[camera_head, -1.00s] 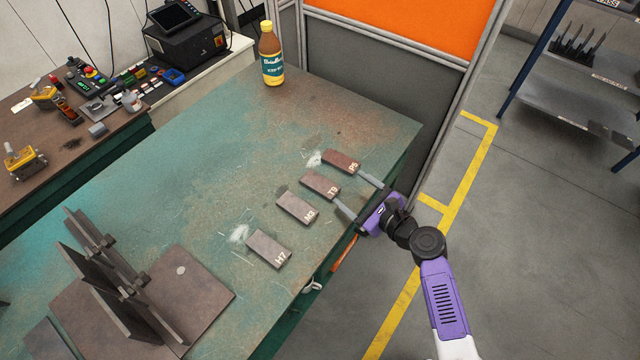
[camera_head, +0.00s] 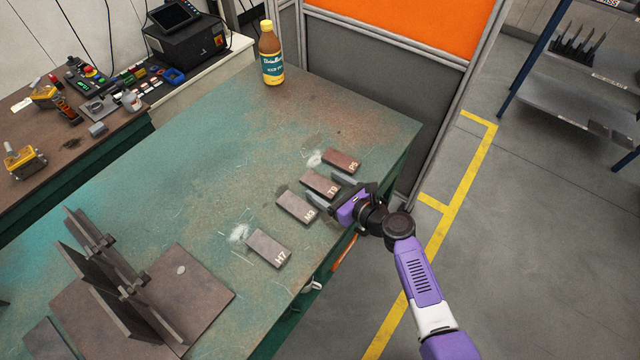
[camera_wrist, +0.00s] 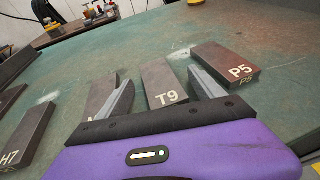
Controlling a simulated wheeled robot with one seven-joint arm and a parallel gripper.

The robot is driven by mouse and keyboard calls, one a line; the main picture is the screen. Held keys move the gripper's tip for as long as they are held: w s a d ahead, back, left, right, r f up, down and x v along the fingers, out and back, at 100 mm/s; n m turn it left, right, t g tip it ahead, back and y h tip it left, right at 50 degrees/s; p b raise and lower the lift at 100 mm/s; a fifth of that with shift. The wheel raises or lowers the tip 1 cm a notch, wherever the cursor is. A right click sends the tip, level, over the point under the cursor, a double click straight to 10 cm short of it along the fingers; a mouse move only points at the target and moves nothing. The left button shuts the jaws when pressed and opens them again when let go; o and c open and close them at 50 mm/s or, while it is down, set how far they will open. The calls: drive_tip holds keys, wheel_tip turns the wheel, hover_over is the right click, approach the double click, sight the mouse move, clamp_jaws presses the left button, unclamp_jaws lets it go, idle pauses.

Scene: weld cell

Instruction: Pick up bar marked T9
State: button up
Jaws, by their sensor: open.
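The bar marked T9 (camera_head: 319,183) lies flat on the green table, third in a row of bars. It also shows in the wrist view (camera_wrist: 162,82), its marked end toward me. My gripper (camera_head: 337,193) is open at the near edge of the table. In the wrist view my gripper (camera_wrist: 163,92) has one finger on each side of T9, with the bar's marked end between them. I cannot tell whether either finger touches it. The lower part of T9's near end is partly hidden by the gripper body.
Bar P5 (camera_head: 342,160) lies close to the right finger; bar M2 (camera_head: 297,207) lies beside the left finger and is partly hidden in the wrist view. Bar H7 (camera_head: 268,248) is farther left. A bottle (camera_head: 271,54) stands at the back. A metal fixture (camera_head: 115,275) stands front left.

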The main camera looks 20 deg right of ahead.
drive_tip(key=shift+w, duration=0.2)
clamp_jaws()
drive_tip(key=shift+r, duration=0.1)
idle(0.4)
